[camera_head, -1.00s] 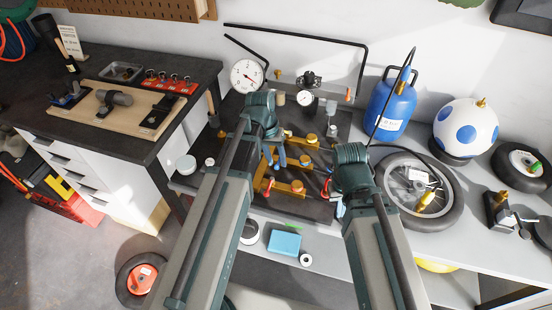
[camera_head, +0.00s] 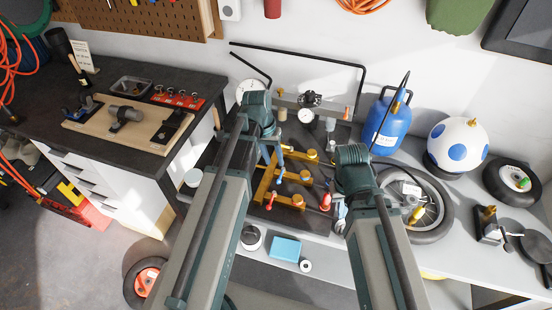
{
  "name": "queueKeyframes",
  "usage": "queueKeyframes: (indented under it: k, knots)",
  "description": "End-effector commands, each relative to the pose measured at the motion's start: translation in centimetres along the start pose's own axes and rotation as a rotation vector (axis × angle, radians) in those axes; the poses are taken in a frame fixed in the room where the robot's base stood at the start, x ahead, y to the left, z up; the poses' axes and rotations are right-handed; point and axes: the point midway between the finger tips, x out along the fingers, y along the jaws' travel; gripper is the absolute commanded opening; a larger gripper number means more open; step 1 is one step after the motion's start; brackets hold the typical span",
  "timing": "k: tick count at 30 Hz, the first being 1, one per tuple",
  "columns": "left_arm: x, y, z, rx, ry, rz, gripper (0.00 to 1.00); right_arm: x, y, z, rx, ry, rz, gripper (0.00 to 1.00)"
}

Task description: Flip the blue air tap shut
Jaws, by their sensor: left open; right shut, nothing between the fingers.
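A brass manifold (camera_head: 266,184) with several branches and round brass caps stands on the dark board in the middle of the bench. A small blue tap lever (camera_head: 279,173) shows on it, with another blue piece (camera_head: 287,148) further back. Red levers show at its front (camera_head: 270,201) and right (camera_head: 325,201). My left gripper (camera_head: 266,152) is open, small and partly hidden below its wrist, over the left part of the manifold. My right gripper (camera_head: 340,213) is shut and empty, right of the manifold and mostly hidden by its arm. I cannot tell whether either gripper touches a lever.
A blue gas bottle (camera_head: 388,124), a wheel (camera_head: 430,222) and a spotted ball (camera_head: 457,145) are to the right. A light-blue box (camera_head: 285,248) lies in front. A dark-topped cabinet (camera_head: 40,108) stands left.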

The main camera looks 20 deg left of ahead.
Motion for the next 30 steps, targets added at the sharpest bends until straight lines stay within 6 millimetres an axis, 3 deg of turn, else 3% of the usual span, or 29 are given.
queueKeyframes:
  k: [1,3,10,30]
  knots:
    - [-1.6,0.1,0.0,-0.001,0.0,0.0,0.43,-1.6,0.1,0.1,0.0,0.0,0.0,0.0]
    - [-2.7,0.1,0.0,0.0,0.0,0.0,0.43,-2.7,0.2,0.2,-0.001,0.0,0.0,0.0]
    - [-5.3,0.1,0.0,0.001,0.0,0.0,0.43,-5.2,0.5,0.3,0.0,0.0,0.0,0.0]
    - [-5.4,0.2,0.2,0.005,-0.002,-0.003,0.43,-5.3,0.5,0.3,0.0,0.0,0.0,0.0]
